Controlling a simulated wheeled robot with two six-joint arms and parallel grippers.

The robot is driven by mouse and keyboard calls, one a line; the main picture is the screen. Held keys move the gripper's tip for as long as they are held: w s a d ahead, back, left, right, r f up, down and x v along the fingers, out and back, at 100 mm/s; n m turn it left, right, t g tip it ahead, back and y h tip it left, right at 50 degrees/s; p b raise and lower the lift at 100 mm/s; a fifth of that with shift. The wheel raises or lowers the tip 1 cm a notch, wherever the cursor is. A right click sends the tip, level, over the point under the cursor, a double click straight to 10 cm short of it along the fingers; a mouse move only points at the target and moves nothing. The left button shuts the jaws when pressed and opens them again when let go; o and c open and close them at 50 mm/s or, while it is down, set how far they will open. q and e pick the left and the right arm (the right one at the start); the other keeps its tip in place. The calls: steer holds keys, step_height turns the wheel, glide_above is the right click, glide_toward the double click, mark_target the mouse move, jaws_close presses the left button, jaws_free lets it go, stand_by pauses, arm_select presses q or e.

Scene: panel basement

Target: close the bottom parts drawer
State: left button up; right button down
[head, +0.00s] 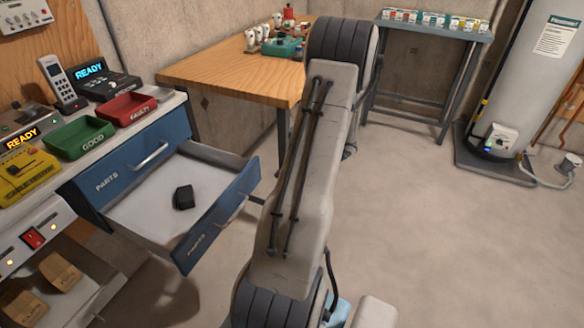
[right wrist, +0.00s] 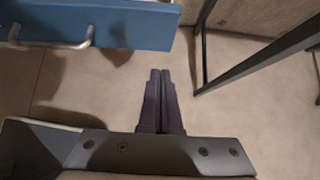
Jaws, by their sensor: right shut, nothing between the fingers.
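The bottom parts drawer (head: 217,222) is pulled well out of the bench in the head view. Its front is blue and marked PARTS, its inside is pale, and a small black block (head: 184,197) lies in it. A blue front with a metal handle also shows at the top left of the right wrist view (right wrist: 130,22). My right gripper (right wrist: 160,72) is shut and empty, with its fingertips a little apart from that front in the picture. In the head view my right arm hides most of this gripper. My left gripper is out of view.
Above the open drawer is a closed blue drawer front (head: 125,167). The bench top holds a green bin (head: 80,137), a red bin (head: 129,108) and devices. A wooden table (head: 225,75) stands behind, and a metal-legged table (head: 425,29) farther back.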

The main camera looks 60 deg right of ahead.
mark_target(258, 175)
steer(key=shift+w+a+f, duration=0.1)
steer(key=shift+w+f, duration=0.2)
steer(key=shift+w, duration=0.65)
steer(key=shift+w+a+f, duration=0.1)
steer(key=shift+w+f, duration=0.2)
steer(key=shift+w, duration=0.7)
steer(key=shift+w+f, duration=0.3)
steer(key=shift+w, duration=0.65)
